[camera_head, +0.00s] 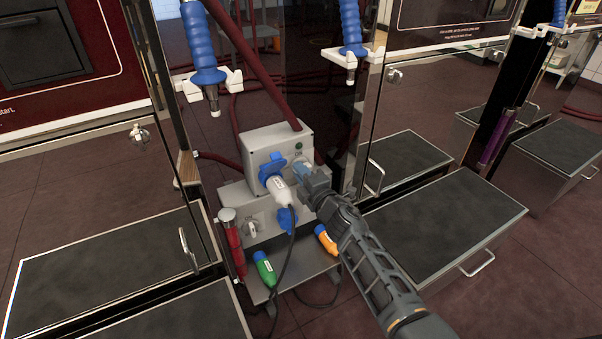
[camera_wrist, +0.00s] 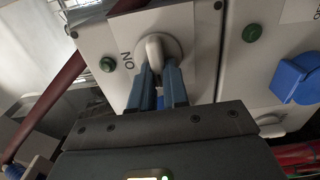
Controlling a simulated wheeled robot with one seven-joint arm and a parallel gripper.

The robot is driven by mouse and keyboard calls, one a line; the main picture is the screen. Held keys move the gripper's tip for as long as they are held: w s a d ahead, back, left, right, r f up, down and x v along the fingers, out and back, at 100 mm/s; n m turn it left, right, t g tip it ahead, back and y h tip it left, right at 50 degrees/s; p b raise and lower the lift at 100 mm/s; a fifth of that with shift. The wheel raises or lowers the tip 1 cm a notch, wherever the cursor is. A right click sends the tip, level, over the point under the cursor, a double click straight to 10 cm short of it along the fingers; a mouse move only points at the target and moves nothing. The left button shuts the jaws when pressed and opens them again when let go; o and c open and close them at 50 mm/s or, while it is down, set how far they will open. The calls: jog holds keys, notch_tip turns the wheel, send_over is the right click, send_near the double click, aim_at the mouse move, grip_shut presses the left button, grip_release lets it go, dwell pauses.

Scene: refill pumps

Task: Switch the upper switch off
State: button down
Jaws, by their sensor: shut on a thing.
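The upper switch is a white rotary knob (camera_wrist: 155,46) on the face of the upper grey box (camera_head: 262,148). In the wrist view, the two blue-grey fingers of my gripper (camera_wrist: 158,80) are shut on this knob, one on each side. An "ON" label stands beside the knob, and a green lamp (camera_wrist: 106,64) is past the label. In the head view, my gripper (camera_head: 303,170) is at the right part of the upper box and hides most of the knob.
A white plug with a dark cable (camera_head: 278,188) sits in the blue socket left of my gripper. The lower box has its own switch (camera_head: 252,229) and a blue socket (camera_head: 287,220). Green (camera_head: 264,268) and orange (camera_head: 325,239) connectors lie below. Dark-topped steps flank the boxes.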

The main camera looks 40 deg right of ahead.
jog(key=shift+a, duration=0.1)
jog(key=c, duration=1.1)
grip_release()
jog(key=shift+p+v, duration=0.85)
jog(key=shift+v, duration=3.05)
